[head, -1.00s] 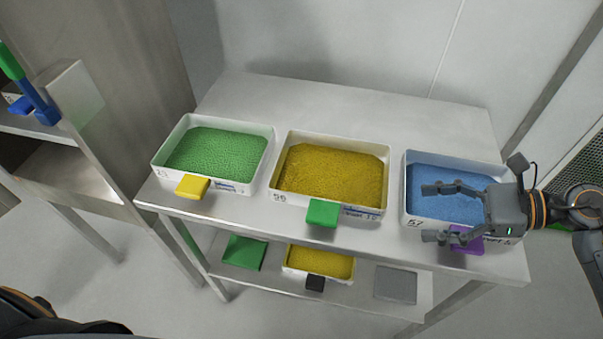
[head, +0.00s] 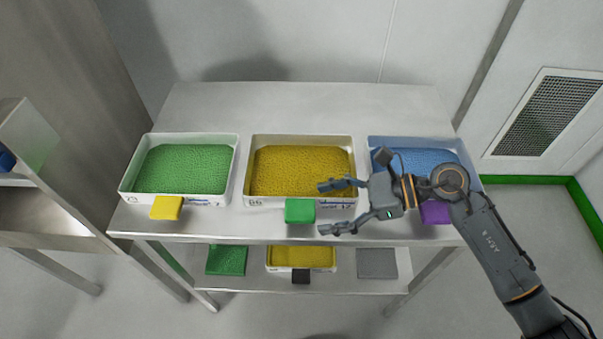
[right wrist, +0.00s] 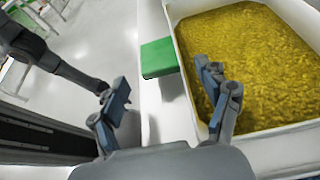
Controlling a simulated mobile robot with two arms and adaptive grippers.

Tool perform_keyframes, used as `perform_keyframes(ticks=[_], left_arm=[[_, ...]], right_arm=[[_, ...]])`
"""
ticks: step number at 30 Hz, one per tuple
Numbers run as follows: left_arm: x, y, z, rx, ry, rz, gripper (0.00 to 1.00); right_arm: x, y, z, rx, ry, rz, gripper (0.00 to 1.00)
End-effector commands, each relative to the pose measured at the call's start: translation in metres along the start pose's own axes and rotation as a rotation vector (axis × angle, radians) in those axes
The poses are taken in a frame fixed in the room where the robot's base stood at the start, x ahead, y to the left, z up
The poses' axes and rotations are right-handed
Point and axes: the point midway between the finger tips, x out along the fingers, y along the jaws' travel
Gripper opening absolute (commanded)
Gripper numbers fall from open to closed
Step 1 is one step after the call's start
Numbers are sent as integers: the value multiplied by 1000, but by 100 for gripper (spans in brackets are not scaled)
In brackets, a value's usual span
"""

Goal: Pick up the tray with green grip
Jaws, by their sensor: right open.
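The tray with green grip is a white tray (head: 249,190) of yellow granules, in the middle of the upper shelf in the head view. Its green grip (head: 299,210) sticks out from the front wall. In the right wrist view the tray (right wrist: 183,52) and its green grip (right wrist: 159,57) lie ahead of the fingers. My right gripper (head: 328,207) is open and empty, just right of the green grip, its fingers pointing left. The fingers also show in the right wrist view (right wrist: 165,92), apart from the grip. My left gripper is not in the head view.
A tray of green granules with a yellow grip (head: 167,207) stands to the left. A tray of blue granules with a purple grip (head: 435,212) stands to the right, partly behind my right arm. The lower shelf holds a yellow-filled tray with a black grip (head: 301,277).

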Motion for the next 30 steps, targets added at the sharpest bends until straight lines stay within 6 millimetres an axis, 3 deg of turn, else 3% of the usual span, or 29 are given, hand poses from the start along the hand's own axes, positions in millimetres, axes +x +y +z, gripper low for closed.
perform_keyframes(ticks=[6, 15, 25, 30], left_arm=[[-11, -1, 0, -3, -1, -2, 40], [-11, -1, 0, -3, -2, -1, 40], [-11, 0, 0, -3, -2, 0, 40], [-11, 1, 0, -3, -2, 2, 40]], right_arm=[[29, -1, 2, 2, -3, 1, 76], [33, -1, 0, 0, 0, 0, 74], [33, -1, 0, 1, 0, 0, 7], [33, -1, 1, -2, -2, -1, 4]])
